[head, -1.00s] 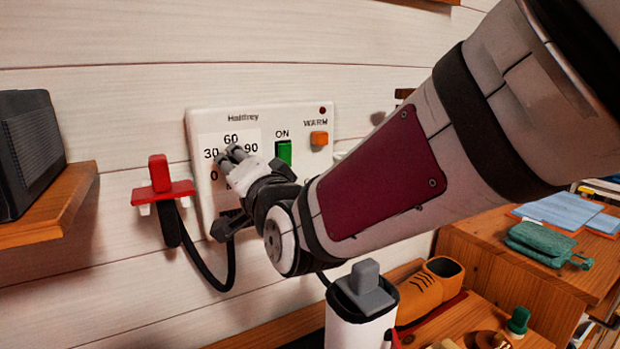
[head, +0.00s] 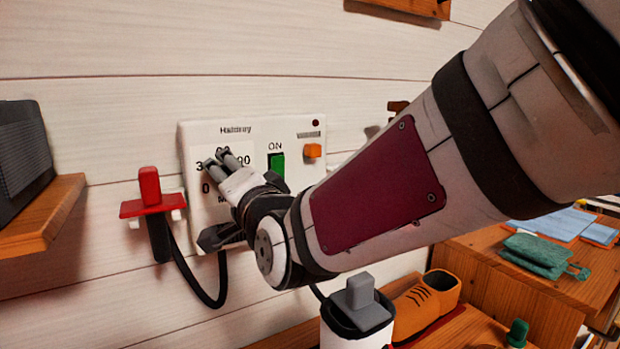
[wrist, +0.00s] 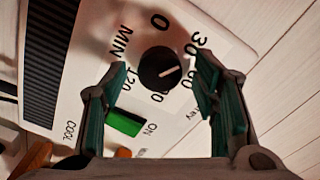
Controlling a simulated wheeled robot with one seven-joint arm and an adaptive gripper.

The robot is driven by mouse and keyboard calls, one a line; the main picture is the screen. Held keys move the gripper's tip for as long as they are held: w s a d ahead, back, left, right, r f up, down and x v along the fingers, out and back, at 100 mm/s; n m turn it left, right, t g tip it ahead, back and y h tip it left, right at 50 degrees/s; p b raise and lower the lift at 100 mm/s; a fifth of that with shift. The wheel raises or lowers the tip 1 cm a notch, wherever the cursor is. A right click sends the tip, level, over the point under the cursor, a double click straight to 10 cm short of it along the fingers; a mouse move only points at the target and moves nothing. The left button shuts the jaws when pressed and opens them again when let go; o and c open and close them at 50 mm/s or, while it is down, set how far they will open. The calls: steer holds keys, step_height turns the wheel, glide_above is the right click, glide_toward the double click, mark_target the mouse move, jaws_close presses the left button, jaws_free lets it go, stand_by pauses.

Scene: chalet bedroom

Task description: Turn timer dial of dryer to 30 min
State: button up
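The dryer (head: 252,141) is a white box on the plank wall with a timer scale, a green ON switch (head: 277,163) and an orange WARM button (head: 313,150). Its black round timer dial (wrist: 160,67) shows in the wrist view. The dial's pale pointer line appears to lie between 30 and 60. My gripper (wrist: 161,62) is open, with one teal-padded finger on each side of the dial and gaps visible between. In the head view my gripper (head: 219,158) is in front of the scale and hides the dial and some numbers.
A wooden shelf (head: 40,220) with a dark grey box is further left. Below my arm are a white canister (head: 357,322) and an orange shoe (head: 428,298). A cabinet stands at right.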

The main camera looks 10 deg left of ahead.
steer(key=v, duration=1.2)
steer(key=shift+d, duration=0.1)
steer(key=s+d+f+n+g+h, duration=0.1)
steer(key=d+f+g+h, duration=0.3)
steer(key=d, duration=0.5)
steer(key=s+d+f+n+g+h, duration=0.15)
steer(key=d+f+h, duration=0.25)
steer(key=d+f, duration=0.4)
steer(key=s+d+f+n+g+h, duration=0.15)
steer(key=s+d+g, duration=0.25)
steer(key=s+d, duration=0.45)
steer(key=s+d+f+g+h, duration=0.1)
steer(key=s+d+f+g, duration=0.4)
steer(key=s, duration=0.6)
step_height(320, 180, up, 20)
steer(key=t+p, duration=0.4)
steer(key=p, duration=1.1)
steer(key=shift+s+d+f+n, duration=0.15)
steer(key=shift+d+n, duration=0.1)
steer(key=shift+n, duration=0.05)
